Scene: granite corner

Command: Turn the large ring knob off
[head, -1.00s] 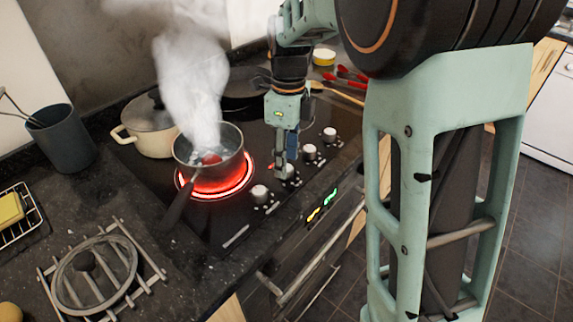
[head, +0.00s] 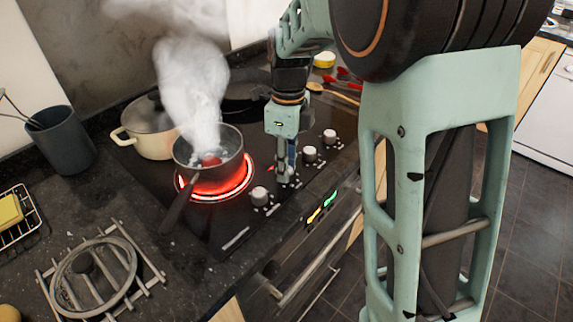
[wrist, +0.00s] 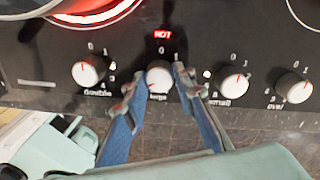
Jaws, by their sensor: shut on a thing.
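The large ring knob (wrist: 158,75) is a white round knob with a red mark, labelled "large" on the black hob panel. Its red mark points to the lower left, away from the 0 above it. My gripper (wrist: 157,80) has its two blue-grey fingers on either side of the knob, shut on it. In the head view my gripper (head: 286,172) reaches down to the knob row and mostly hides this knob. A red HOT sign (wrist: 163,34) is lit above it.
The double knob (wrist: 88,70) is to the left; the small knob (wrist: 232,82) and oval knob (wrist: 294,88) are to the right. A steaming pan (head: 208,150) stands on a glowing ring (head: 232,190). A cream pot (head: 148,125) stands behind.

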